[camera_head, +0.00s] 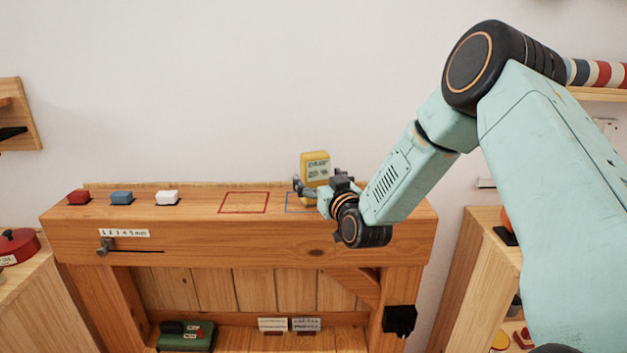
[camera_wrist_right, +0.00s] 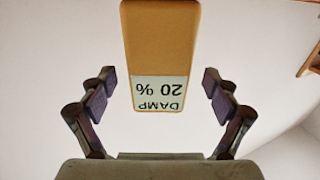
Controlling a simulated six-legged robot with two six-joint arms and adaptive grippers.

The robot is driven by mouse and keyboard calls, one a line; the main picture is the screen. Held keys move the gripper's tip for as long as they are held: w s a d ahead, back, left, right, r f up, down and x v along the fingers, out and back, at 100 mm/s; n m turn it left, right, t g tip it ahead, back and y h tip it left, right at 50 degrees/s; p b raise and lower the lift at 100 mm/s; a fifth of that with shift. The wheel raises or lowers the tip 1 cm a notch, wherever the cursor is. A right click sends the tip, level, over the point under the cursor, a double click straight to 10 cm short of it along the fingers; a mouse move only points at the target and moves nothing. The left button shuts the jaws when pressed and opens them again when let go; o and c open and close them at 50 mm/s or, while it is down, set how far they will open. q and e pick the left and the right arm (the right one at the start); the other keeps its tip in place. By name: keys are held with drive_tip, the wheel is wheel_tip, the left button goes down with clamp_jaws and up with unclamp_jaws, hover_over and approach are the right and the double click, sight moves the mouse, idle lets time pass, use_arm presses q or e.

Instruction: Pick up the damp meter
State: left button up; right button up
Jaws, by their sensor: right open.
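The damp meter (camera_head: 315,167) is a yellow upright block with a pale label, standing over the blue outlined square (camera_head: 293,203) on the wooden bench top. In the right wrist view the damp meter (camera_wrist_right: 160,50) shows its label "DAMP 20 %" upside down. My right gripper (camera_head: 312,190) is at the meter's lower part in the head view. In the right wrist view its two fingers (camera_wrist_right: 160,92) are open, one on each side of the meter, with a gap on both sides. The meter's base is partly hidden by the gripper. My left gripper is not in view.
A red outlined square (camera_head: 243,203) is empty. A green case (camera_head: 187,337) lies on the shelf below.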

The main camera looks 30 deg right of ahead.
drive_tip(key=shift+w+d, duration=0.15)
drive_tip(key=shift+w, duration=0.8)
drive_tip(key=shift+w+d, duration=0.25)
drive_tip(key=shift+d, duration=0.05)
drive_tip(key=shift+a, duration=0.1)
drive_tip(key=shift+c, duration=0.2)
drive_tip(key=shift+a, duration=0.15)
drive_tip(key=c, duration=1.2)
drive_tip(key=shift+r, duration=0.1)
drive_tip(key=shift+c, duration=0.6)
